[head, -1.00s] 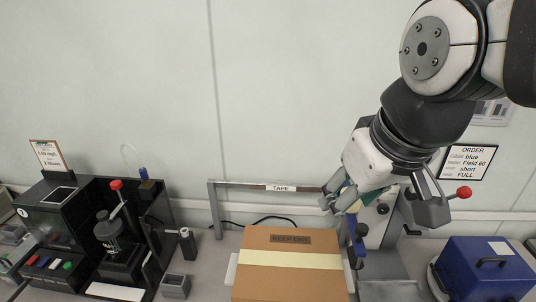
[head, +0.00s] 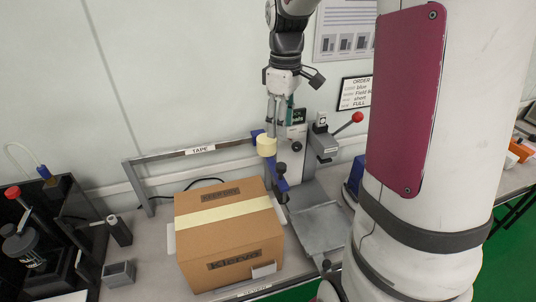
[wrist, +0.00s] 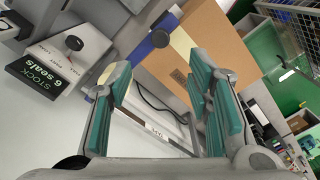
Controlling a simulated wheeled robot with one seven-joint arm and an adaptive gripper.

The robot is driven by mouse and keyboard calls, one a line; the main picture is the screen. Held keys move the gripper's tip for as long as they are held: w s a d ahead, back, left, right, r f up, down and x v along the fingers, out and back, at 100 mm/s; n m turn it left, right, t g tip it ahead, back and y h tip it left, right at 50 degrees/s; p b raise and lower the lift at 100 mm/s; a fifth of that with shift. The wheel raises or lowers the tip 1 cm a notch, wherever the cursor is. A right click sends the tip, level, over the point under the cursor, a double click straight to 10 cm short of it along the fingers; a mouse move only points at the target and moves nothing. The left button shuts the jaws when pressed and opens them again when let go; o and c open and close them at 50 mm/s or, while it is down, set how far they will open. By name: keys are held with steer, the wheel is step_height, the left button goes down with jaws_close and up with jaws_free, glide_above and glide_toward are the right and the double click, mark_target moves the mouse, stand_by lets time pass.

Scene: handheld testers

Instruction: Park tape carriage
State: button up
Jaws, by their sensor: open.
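The blue tape carriage (head: 279,172) with its cream tape roll (head: 266,146) is at the right end of the grey rail labelled TAPE (head: 199,150), by the right side of the cardboard box (head: 228,237). A cream strip runs across the box top. My gripper (head: 277,121) is just above the carriage, pointing down, and looks empty. In the wrist view, my gripper (wrist: 160,78) has its teal pads well apart. A blue carriage part (wrist: 150,44) shows beyond them, partly behind the left finger. I cannot tell whether a finger touches the carriage.
A grey press with a red-knobbed lever (head: 357,117) stands right of the carriage, above a flat metal plate (head: 318,226). A small grey bin (head: 118,274) and a black tester (head: 45,240) are at left. The seal stock sign (wrist: 38,77) shows in the wrist view.

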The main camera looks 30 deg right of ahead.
mark_target(281, 165)
step_height(281, 165, down, 13)
steer(key=shift+r+p, duration=0.1)
steer(key=shift+p, duration=0.6)
steer(key=shift+c, duration=0.5)
jaws_close()
